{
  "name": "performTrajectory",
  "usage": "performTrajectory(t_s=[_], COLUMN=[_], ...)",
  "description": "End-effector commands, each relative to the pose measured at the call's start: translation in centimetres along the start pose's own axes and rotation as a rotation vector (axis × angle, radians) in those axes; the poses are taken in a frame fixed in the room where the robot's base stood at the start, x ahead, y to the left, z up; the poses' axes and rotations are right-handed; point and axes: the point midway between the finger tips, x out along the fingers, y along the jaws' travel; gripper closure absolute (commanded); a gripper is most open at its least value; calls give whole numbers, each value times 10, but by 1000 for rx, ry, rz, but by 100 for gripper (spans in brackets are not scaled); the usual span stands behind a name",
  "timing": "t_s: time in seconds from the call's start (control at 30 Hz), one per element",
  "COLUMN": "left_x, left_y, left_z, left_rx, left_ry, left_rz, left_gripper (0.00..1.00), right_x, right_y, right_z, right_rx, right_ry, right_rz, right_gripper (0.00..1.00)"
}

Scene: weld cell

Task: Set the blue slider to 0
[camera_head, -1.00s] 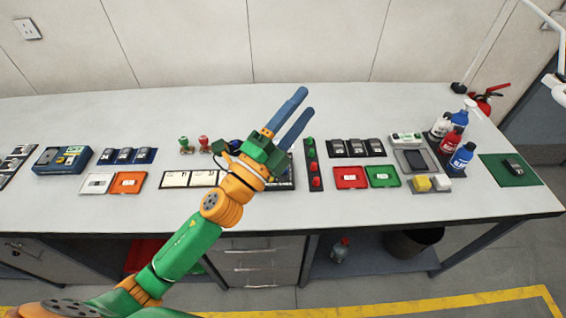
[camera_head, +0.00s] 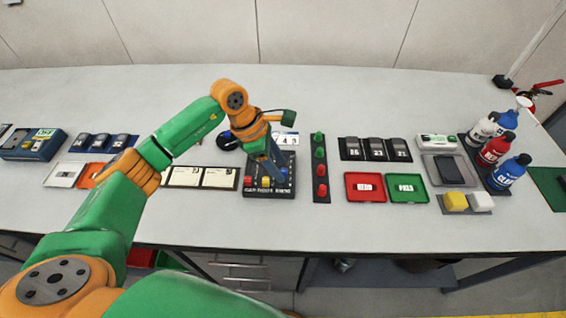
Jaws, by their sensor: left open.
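I cannot tell whether a finger touches the knob. The scale marks are too small to read. My right gripper is out of view.
Right of the panel is a black strip (camera_head: 321,195) with green and red knobs. Red (camera_head: 365,198) and green trays (camera_head: 407,199) lie further right, with bottles (camera_head: 493,151) beyond. White cards (camera_head: 203,177) lie left of the panel. The back of the bench is clear.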

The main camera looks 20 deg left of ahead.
Motion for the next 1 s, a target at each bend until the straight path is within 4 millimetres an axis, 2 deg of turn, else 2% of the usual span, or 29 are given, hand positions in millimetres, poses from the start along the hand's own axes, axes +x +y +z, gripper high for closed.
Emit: performTrajectory(t_s=[0.13, 0.37, 0.4, 0.5, 0.6, 1.0], left_x=[17, 21, 21, 20, 20, 20], left_y=[0, 0, 0, 0, 0, 0], left_z=[1, 1, 1, 1, 1, 1], left_rx=[0, 0, 0, 0, 0, -1], left_ry=[-1, -2, -2, -3, -3, -4], left_rz=[-1, 0, 0, 0, 0, 1], left_gripper=[45, 45, 50, 77, 100, 100], right_x=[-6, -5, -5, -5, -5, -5], right_y=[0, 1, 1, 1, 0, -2], right_z=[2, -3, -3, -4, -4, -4], right_rx=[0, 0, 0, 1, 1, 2], right_ry=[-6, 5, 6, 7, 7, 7], right_rz=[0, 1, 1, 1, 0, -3], right_gripper=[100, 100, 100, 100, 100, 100])
